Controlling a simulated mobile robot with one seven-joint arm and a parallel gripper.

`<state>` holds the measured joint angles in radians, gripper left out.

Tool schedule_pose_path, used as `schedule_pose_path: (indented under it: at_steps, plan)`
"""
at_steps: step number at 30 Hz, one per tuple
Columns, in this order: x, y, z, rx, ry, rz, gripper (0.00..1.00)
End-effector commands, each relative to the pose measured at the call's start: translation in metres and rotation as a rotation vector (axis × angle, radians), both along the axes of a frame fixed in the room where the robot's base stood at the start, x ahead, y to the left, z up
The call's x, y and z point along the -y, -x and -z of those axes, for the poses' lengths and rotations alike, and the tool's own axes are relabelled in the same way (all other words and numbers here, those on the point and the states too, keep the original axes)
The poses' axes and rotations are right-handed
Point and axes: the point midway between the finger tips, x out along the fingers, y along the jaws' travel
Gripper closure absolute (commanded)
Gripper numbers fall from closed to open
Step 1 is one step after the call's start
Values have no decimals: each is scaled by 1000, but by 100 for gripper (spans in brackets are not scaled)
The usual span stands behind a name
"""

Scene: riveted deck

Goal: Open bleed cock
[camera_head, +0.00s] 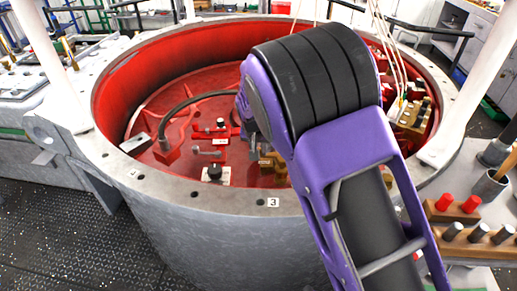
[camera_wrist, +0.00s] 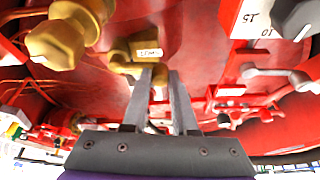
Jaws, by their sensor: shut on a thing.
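In the wrist view, a brass cock (camera_wrist: 122,67) with a small white label is mounted on the red surface; I take it to be the bleed cock. The label's lettering is too small to read surely. My gripper (camera_wrist: 164,74) has its two grey fingers close together at the cock's right part, shut on it. The fingers hide part of what they hold. In the head view, brass fittings (camera_head: 273,163) show inside the red-lined drum beside my purple arm, which hides most of my gripper there.
The round drum's grey rim (camera_head: 240,202) stands around the work area. A larger brass fitting (camera_wrist: 57,44) is at upper left in the wrist view, and a white numbered block (camera_wrist: 246,18) at upper right. A black hose (camera_head: 190,98) and red fittings lie inside the drum.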

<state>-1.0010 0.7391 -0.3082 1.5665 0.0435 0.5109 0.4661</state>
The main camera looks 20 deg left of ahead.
Motion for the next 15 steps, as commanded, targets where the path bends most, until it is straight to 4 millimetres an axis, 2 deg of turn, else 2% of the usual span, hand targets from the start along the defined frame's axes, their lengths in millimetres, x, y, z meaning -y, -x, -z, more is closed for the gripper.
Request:
schedule_pose_path:
  at_steps: [7, 15]
  plan:
    - [-3, -3, 0, 1, 1, 55, 100]
    - [-8, -13, -1, 2, 2, 234, 100]
